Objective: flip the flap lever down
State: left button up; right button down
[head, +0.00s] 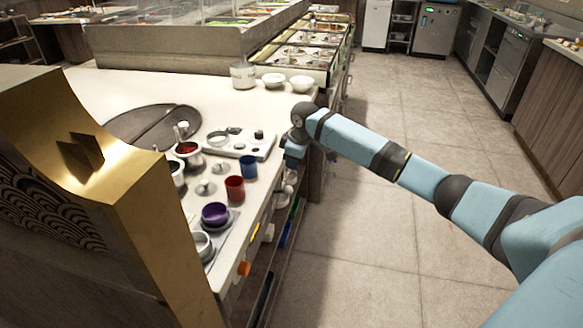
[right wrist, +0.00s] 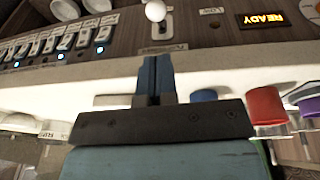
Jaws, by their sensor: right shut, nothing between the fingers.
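A lever with a white ball knob (right wrist: 155,11) stands on the dark front panel at the top of the right wrist view; I take it to be the flap lever. A small label plate (right wrist: 165,47) is beside its slot. My right gripper (right wrist: 155,60) is shut and empty, with its blue fingers pointing at the panel, apart from the knob. In the head view my right gripper (head: 292,152) is at the counter's front edge, partly hidden by its wrist. The lever cannot be made out there. My left gripper is not in view.
A row of switches with blue lights (right wrist: 62,42) and a lit READY display (right wrist: 264,20) flank the lever. On the counter (head: 100,88) stand a red cup (head: 235,189), a blue cup (head: 249,167) and a purple bowl (head: 215,212). The floor (head: 390,240) to the right is clear.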

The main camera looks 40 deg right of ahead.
jog(key=b, duration=0.1)
send_over(288, 188)
jog(key=f, duration=0.6)
jog(key=shift+s+f, duration=0.15)
jog(key=shift+s, duration=0.15)
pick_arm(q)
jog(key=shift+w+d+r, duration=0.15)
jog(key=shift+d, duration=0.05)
pick_arm(e)
jog(key=shift+x, duration=0.8)
jog(key=shift+s+d+f, duration=0.1)
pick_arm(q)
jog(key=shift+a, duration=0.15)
pick_arm(e)
jog(key=shift+f, duration=0.1)
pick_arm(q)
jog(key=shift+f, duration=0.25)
pick_arm(e)
jog(key=shift+s+d+f+t+y, duration=0.15)
jog(key=shift+t+y, duration=0.25)
